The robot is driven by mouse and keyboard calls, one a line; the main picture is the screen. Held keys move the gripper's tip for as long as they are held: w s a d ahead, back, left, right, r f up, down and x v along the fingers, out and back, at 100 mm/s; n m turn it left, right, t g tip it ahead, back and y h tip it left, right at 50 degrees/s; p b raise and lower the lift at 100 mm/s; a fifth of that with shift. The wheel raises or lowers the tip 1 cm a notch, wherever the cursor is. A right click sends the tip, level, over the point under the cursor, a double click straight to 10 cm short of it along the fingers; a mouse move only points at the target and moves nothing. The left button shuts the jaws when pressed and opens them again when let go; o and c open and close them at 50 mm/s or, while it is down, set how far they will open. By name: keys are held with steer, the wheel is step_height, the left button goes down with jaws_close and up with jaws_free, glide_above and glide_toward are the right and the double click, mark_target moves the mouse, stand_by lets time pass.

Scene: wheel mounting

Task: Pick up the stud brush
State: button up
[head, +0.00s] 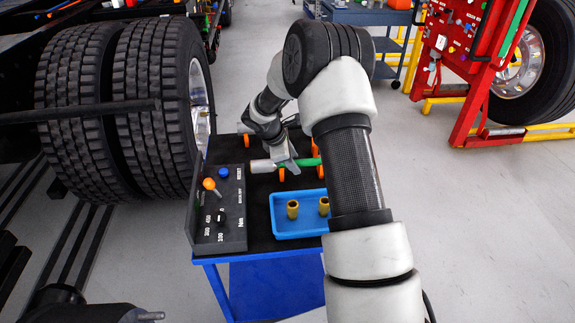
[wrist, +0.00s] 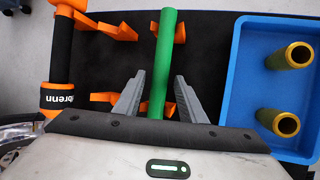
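The stud brush, as far as I can tell, is the tool with the green handle (wrist: 166,50), resting across orange cradles on the black cart top. Its green handle also shows in the head view (head: 302,162), partly covered by my gripper (head: 286,160). In the wrist view my gripper (wrist: 160,76) is open, with one grey finger on each side of the handle and a gap on both sides. The near part of the handle runs down between the fingers and is hidden by the gripper body. Bristles are not clearly visible.
A blue tray (head: 276,228) with two brass sockets (wrist: 290,56) lies to the right. An orange-and-black tool (wrist: 60,60) lies left of the handle. A dark torque panel (head: 236,238) stands at the cart's left edge, beside large truck tyres (head: 150,110).

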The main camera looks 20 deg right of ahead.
jaws_close()
step_height(320, 180, up, 10)
steer(key=p, duration=0.2)
steer(key=shift+c, duration=2)
jaws_free()
jaws_close()
